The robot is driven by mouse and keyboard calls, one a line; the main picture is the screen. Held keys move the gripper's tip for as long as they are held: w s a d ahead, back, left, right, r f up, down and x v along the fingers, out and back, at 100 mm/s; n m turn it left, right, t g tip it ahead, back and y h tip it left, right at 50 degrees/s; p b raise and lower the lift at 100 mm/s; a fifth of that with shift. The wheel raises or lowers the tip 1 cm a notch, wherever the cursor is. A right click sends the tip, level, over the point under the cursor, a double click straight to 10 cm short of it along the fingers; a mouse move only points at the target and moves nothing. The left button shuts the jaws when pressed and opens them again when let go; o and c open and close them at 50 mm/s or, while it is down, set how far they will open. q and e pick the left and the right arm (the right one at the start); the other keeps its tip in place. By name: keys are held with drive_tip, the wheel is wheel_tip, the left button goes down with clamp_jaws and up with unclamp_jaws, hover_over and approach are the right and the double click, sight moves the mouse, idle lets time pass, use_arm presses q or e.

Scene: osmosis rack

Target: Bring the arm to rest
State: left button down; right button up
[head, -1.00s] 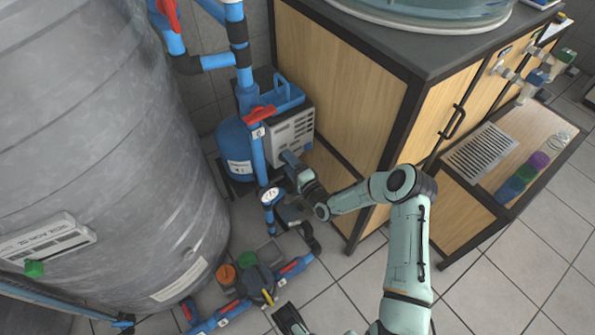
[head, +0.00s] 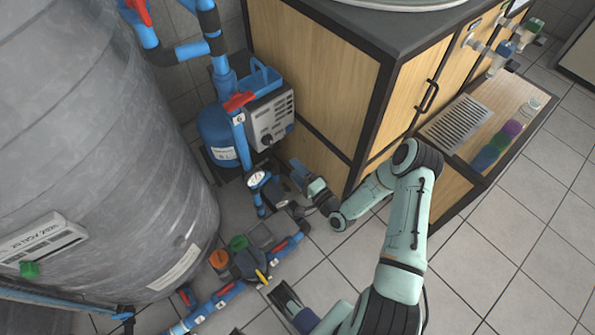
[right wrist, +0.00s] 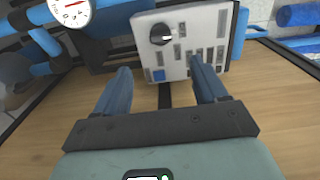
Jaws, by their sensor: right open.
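My right arm (head: 408,225) reaches in from the bottom right of the head view and bends at the elbow. Its gripper (head: 299,172) is low, in front of the wood cabinet and to the right of the pressure gauge. In the right wrist view the gripper (right wrist: 160,65) has its two blue fingers apart, with nothing between them. The grey control box (right wrist: 178,42) with a black knob lies beyond the fingertips, apparently apart from them. A dark gripper part of my left arm (head: 287,297) shows at the bottom edge; its jaws are unclear.
Blue pipes (head: 240,140) with red valve handles and a gauge (head: 258,180) stand left of the right gripper. A large grey tank (head: 100,150) fills the left. The wood cabinet (head: 310,80) is close behind. Tiled floor (head: 510,270) is clear at the right.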

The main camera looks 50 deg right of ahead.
idle(0.3)
drive_tip(key=s+a+f+n+g+y+p, duration=0.25)
drive_tip(key=a+n+g+p, duration=0.2)
drive_tip(key=a, duration=0.45)
drive_tip(key=s+a+f+n+g+y+p, duration=0.25)
drive_tip(key=s+a+n+g+p, duration=0.2)
drive_tip(key=a, duration=0.55)
use_arm(q)
wheel_tip(320, 180, up, 15)
drive_tip(key=s+d+g+p, duration=0.1)
drive_tip(key=s+p, duration=0.1)
drive_tip(key=p, duration=0.4)
drive_tip(key=shift+g, duration=0.3)
use_arm(e)
drive_tip(key=s+a+r+n+g, duration=0.2)
drive_tip(key=s+g, duration=0.3)
drive_tip(key=s, duration=0.3)
drive_tip(key=s+a+r+n+g, duration=0.2)
drive_tip(key=s+a+n+g, duration=0.2)
drive_tip(key=s, duration=0.4)
drive_tip(key=shift+a+r+g, duration=0.3)
drive_tip(key=shift+a+g, duration=0.2)
drive_tip(key=shift+a, duration=0.15)
use_arm(q)
drive_tip(key=shift+s+f, duration=0.1)
